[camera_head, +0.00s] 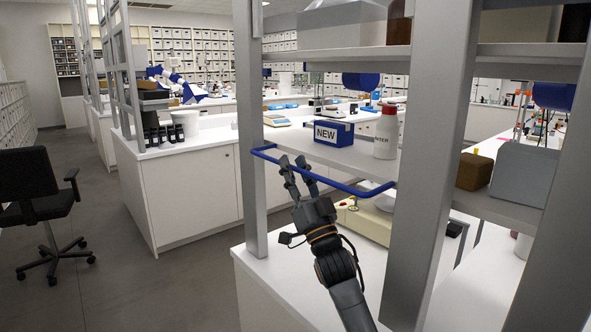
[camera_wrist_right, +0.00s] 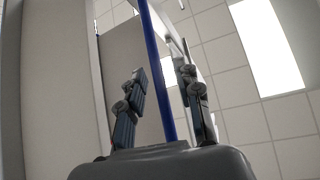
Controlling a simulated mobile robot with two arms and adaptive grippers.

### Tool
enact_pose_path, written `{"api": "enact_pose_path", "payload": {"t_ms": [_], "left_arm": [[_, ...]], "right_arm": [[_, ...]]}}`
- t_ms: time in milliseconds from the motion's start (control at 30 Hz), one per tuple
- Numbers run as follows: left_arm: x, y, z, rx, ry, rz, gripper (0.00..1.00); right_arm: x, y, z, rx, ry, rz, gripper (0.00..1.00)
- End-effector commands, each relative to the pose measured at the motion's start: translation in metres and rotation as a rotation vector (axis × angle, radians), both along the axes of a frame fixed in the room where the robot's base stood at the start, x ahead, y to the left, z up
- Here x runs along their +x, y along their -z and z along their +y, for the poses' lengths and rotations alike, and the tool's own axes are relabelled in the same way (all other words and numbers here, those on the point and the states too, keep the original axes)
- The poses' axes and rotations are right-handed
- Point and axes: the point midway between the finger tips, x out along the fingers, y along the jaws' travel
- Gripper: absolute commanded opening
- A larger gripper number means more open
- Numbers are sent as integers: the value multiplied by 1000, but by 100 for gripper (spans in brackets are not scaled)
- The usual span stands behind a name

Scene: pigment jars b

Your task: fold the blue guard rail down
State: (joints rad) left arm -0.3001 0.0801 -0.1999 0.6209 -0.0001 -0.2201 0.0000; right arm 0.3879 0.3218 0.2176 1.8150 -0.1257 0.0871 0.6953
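The blue guard rail (camera_head: 332,183) runs across the front of the middle shelf, between two grey uprights, standing out from the shelf edge. My right gripper (camera_head: 291,162) reaches up to the left part of the rail from below. In the right wrist view the rail (camera_wrist_right: 155,60) passes between the two fingers of my right gripper (camera_wrist_right: 162,75). The fingers are apart, with a gap on each side of the rail, and I see no clear contact. My left gripper is not in view.
Behind the rail, the shelf (camera_head: 352,156) holds a blue and white box marked NEW (camera_head: 333,133) and a white bottle (camera_head: 386,135). Grey uprights (camera_head: 250,120) flank the rail. A beige device (camera_head: 364,222) stands on the white counter below. The floor at left is open beside a black chair (camera_head: 30,180).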

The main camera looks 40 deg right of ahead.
Motion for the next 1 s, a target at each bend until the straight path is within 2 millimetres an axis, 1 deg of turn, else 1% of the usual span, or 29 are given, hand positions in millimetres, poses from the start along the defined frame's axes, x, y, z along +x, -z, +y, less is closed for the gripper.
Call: {"api": "enact_pose_path", "payload": {"t_ms": [167, 267, 367, 533, 700, 833, 1000], "left_arm": [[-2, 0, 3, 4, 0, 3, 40], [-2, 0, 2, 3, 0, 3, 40], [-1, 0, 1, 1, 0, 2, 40], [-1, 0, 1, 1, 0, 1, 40], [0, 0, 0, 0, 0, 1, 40], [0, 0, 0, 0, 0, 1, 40], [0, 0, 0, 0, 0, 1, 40]], "right_arm": [[-2, 1, 0, -1, 1, -1, 34], [-8, 8, 1, 0, 0, 1, 34], [-20, 20, 2, 1, 0, 2, 34], [-45, 46, 5, 1, 1, 4, 34], [-68, 67, 8, 0, 0, 3, 34], [-80, 78, 9, 1, 0, 2, 34], [-86, 83, 10, 0, 0, 0, 34]]}}
